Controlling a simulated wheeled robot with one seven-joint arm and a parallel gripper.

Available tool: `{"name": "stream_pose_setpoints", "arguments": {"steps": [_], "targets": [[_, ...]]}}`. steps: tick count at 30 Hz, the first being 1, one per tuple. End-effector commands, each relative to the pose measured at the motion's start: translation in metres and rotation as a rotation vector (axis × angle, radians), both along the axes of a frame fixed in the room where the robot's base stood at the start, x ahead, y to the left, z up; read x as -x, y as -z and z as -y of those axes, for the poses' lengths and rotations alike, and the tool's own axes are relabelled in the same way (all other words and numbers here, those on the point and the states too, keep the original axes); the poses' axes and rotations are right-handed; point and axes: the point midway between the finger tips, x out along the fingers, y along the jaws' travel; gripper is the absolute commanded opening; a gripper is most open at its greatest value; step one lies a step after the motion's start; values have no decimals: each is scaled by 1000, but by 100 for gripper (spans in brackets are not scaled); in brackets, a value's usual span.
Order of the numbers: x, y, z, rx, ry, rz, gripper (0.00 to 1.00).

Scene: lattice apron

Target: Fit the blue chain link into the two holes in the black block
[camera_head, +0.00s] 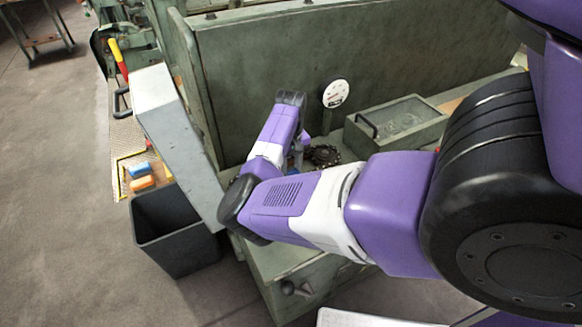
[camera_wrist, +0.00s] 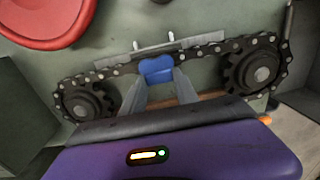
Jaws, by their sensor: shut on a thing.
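My gripper (camera_wrist: 158,80) is shut on the blue chain link (camera_wrist: 156,68), which sits between its two grey fingertips in the wrist view. The link is close to a black roller chain (camera_wrist: 105,73) and a thin grey bar (camera_wrist: 125,58). Two short bright pins stick up just beyond the link; I cannot tell whether they belong to it. Contact between link and chain is unclear. The black block with two holes cannot be picked out, nor can its holes. In the head view, the gripper is mostly hidden by my arm, beside the dark chain (camera_head: 323,155).
Toothed sprockets stand left (camera_wrist: 84,104) and right (camera_wrist: 254,72) of my fingers. A red round thing (camera_wrist: 45,18) is at upper left. In the head view, a white gauge (camera_head: 336,93), a green tray (camera_head: 410,139), a tall green panel (camera_head: 270,80) and a black bin (camera_head: 178,243) surround the arm.

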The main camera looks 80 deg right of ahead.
Motion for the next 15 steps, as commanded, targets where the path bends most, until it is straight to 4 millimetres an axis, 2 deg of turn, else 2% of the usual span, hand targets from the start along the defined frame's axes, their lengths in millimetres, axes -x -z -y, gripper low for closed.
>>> {"name": "stream_pose_setpoints", "arguments": {"steps": [15], "targets": [[0, 3, 0, -1, -1, -1, 0]]}}
